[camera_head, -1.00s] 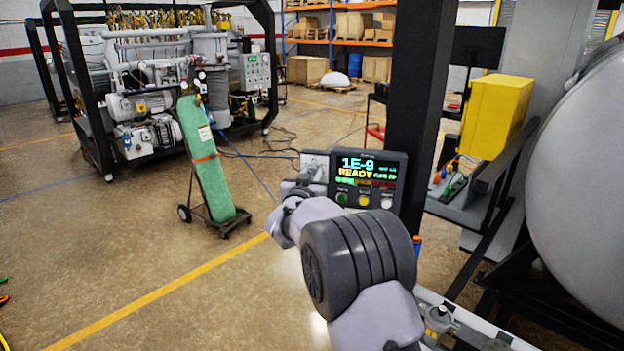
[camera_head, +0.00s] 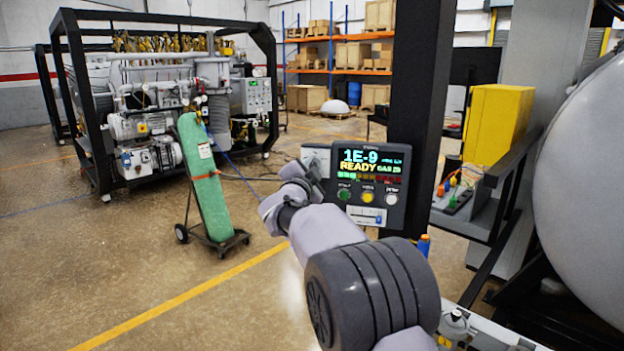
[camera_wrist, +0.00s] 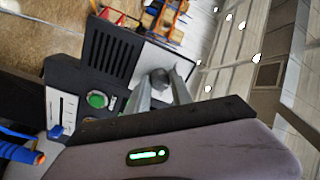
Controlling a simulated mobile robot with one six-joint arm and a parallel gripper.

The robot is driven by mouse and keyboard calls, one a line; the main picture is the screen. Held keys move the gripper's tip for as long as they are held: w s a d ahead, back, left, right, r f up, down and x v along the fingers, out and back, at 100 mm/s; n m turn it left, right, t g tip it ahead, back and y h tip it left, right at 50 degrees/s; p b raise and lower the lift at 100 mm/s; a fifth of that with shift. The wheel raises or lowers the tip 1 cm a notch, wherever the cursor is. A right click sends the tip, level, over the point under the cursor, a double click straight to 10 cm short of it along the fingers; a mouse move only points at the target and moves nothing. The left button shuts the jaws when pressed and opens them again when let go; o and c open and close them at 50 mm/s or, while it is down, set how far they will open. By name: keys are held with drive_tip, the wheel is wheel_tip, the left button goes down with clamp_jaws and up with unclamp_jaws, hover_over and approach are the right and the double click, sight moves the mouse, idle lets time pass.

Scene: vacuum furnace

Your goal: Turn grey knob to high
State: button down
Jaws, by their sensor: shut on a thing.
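The grey knob (camera_wrist: 159,76) shows in the wrist view on a light grey plate (camera_wrist: 143,59), between my fingertips. My gripper (camera_wrist: 163,83) is shut on it, and the fingers hide most of it. In the head view my gripper (camera_head: 307,172) reaches the light grey box (camera_head: 316,154) at the left side of the display panel. The knob and its marks cannot be made out there. The dark display panel (camera_head: 410,186) reads 1E-9 and READY, above green, yellow and white buttons.
In the wrist view a green button (camera_wrist: 97,100) and a blue slider (camera_wrist: 56,131) lie left of my fingers. A black post (camera_head: 420,80) stands behind the panel. A green gas cylinder (camera_head: 203,178) on a cart stands left, with open floor between.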

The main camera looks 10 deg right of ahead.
drive_tip(key=m+b, duration=0.6)
drive_tip(key=m, duration=0.7)
drive_tip(key=shift+h, duration=0.3)
idle(0.4)
drive_tip(key=c, duration=1.1)
unclamp_jaws()
drive_tip(key=shift+c, duration=0.2)
drive_tip(key=r+v, duration=0.1)
drive_tip(key=v, duration=1.6)
drive_tip(key=shift+a+f+b, duration=0.2)
drive_tip(key=shift+f+b, duration=0.1)
drive_tip(key=shift+s, duration=0.15)
